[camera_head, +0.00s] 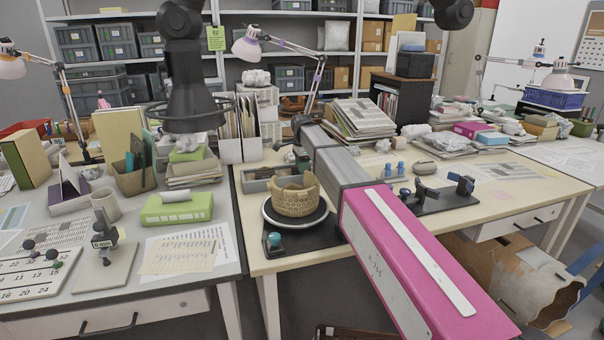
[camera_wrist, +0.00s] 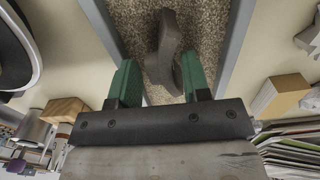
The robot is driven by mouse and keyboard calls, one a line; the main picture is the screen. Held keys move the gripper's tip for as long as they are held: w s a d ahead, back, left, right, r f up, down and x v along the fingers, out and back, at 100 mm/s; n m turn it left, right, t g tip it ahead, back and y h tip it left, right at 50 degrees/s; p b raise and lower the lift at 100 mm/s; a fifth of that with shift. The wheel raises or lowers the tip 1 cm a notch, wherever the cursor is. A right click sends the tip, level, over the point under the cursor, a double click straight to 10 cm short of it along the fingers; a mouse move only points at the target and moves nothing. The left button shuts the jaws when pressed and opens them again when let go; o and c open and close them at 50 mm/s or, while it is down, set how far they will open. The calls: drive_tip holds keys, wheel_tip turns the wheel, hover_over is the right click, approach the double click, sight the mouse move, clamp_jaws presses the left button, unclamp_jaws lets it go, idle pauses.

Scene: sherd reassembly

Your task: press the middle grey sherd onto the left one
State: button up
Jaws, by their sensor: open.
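My gripper (camera_wrist: 160,78) is open, with a green pad on each finger. In the wrist view a grey-brown sherd piece (camera_wrist: 167,35) stands in the speckled bed of a grey-walled tray (camera_wrist: 236,40). Its near part lies between my fingertips, closer to the right finger; whether it touches that finger I cannot tell. It looks like more than one curved sherd close together, but I cannot tell where one ends and another begins. In the head view my gripper (camera_head: 302,158) is over the tray (camera_head: 256,186), behind the pot, and the sherds are hidden.
A tan patterned pot (camera_head: 297,198) stands on a round turntable (camera_head: 270,221) in front of the tray. A small teal-topped item (camera_head: 274,240) is at the mat's front left. Blue clamps (camera_head: 461,186) stand on a dark base to the right. Stacked papers (camera_head: 362,119) lie behind.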

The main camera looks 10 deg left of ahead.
drive_tip(key=shift+c, duration=0.3)
drive_tip(key=c, duration=0.6)
drive_tip(key=shift+o, duration=0.2)
drive_tip(key=shift+r, duration=0.15)
drive_tip(key=shift+r, duration=3.35)
